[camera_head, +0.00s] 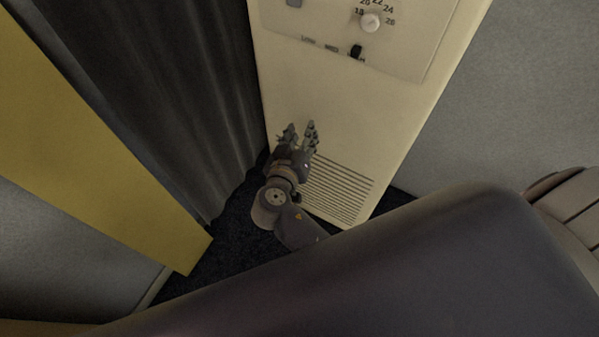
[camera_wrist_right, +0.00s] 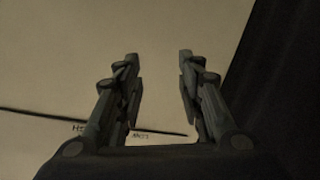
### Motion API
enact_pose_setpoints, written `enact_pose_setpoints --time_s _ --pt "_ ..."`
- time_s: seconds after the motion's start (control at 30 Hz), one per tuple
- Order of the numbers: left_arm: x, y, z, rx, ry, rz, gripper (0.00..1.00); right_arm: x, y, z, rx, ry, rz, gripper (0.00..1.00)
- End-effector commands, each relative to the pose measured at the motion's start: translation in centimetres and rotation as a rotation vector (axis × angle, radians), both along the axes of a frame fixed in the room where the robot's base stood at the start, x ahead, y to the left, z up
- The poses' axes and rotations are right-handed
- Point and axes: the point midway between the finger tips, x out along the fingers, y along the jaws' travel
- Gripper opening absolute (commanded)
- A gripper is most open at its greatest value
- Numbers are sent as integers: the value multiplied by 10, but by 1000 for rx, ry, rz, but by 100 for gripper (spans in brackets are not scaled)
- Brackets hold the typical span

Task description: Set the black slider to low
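The black slider (camera_head: 356,51) is a small knob on the control panel (camera_head: 410,62) of a tall cream unit. It sits at the right end of a row of labels, by the right-hand label; "LOW" is at the left end and "MED" in the middle. My right gripper (camera_head: 301,128) is below the panel, in front of the unit's plain face, lower and left of the slider. Its fingers are apart and empty. In the right wrist view the open fingers (camera_wrist_right: 158,62) face the cream surface, with blurred lettering near them; I cannot make out the slider there. My left gripper is out of view.
A white dial knob (camera_head: 370,22) with numbers is above the slider. A grey switch (camera_head: 294,2) is at the panel's upper left. A vent grille (camera_head: 340,190) is low on the unit. A dark curtain (camera_head: 165,90) hangs close on the left, by a yellow panel (camera_head: 90,150).

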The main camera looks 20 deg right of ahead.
Motion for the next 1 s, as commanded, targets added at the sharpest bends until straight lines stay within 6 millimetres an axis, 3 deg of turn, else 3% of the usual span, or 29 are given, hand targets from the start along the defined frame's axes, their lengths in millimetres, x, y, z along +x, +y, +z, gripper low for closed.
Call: enact_pose_setpoints --time_s 0.6,0.8,1.0 --pt "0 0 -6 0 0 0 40 -18 13 -118 6 277 160 35" --pt "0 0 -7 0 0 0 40 -24 14 -136 12 319 184 35" --pt "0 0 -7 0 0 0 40 -25 14 -140 14 328 190 35"
